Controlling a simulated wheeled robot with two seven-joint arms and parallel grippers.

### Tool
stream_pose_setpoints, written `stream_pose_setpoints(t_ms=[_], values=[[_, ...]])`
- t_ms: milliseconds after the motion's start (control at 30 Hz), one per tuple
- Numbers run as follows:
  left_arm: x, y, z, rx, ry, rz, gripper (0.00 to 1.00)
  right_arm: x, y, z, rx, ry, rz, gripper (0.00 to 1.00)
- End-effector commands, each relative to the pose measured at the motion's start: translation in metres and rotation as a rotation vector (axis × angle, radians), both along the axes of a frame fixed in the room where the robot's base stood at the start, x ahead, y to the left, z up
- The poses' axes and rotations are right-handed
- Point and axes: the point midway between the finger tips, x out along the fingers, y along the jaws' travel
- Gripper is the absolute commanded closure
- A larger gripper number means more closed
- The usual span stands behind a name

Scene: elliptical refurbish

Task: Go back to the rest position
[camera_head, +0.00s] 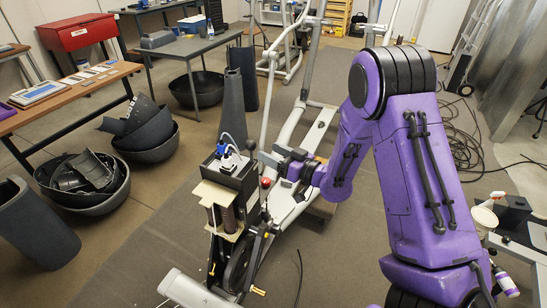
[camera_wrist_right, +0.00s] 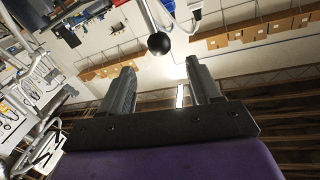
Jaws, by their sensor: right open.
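My right arm reaches in from the right in the head view, with its gripper (camera_head: 264,158) beside the upper part of the elliptical machine (camera_head: 285,205). In the right wrist view the gripper's two fingers (camera_wrist_right: 162,72) stand apart with nothing between them. A dark ball knob (camera_wrist_right: 158,43) on a metal rod shows beyond the gap between the fingertips; it looks apart from them. In the head view a red knob (camera_head: 266,183) sits just below the gripper. My left gripper is not in view.
An opened unit with blue and white parts (camera_head: 229,160) stands left of the gripper. Black bins (camera_head: 85,185) with covers lie at left, near a wooden table (camera_head: 75,95) and a red cabinet (camera_head: 80,32). Cables (camera_head: 462,140) lie on the floor at right.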

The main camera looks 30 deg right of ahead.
Motion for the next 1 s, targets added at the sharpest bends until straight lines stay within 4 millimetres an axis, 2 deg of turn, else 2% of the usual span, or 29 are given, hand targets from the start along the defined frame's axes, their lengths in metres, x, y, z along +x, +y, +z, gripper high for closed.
stream_pose_setpoints(t_ms=[567, 667, 733, 767, 800, 867, 900, 967, 1000], values=[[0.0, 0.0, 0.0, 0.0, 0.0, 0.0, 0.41, -0.002, -0.001, -0.002, -0.003, 0.011, 0.0, 0.38], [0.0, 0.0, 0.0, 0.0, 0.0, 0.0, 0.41, -0.001, -0.015, -0.012, 0.003, 0.059, -0.102, 0.38], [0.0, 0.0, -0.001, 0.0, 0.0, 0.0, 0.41, -0.007, -0.02, -0.034, 0.033, 0.14, -0.222, 0.38], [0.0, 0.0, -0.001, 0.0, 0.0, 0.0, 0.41, -0.014, -0.02, -0.053, 0.045, 0.203, -0.281, 0.38], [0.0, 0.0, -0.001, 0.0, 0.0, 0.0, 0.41, -0.029, -0.018, -0.084, 0.061, 0.303, -0.361, 0.38], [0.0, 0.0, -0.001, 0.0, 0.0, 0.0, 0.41, -0.059, -0.013, -0.128, 0.072, 0.45, -0.462, 0.38], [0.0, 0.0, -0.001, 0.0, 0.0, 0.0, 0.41, -0.081, -0.009, -0.154, 0.075, 0.541, -0.52, 0.38], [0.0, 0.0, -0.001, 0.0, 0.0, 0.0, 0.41, -0.118, -0.003, -0.189, 0.07, 0.675, -0.597, 0.38], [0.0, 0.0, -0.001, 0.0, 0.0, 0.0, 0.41, -0.145, 0.002, -0.21, 0.06, 0.761, -0.643, 0.38]])
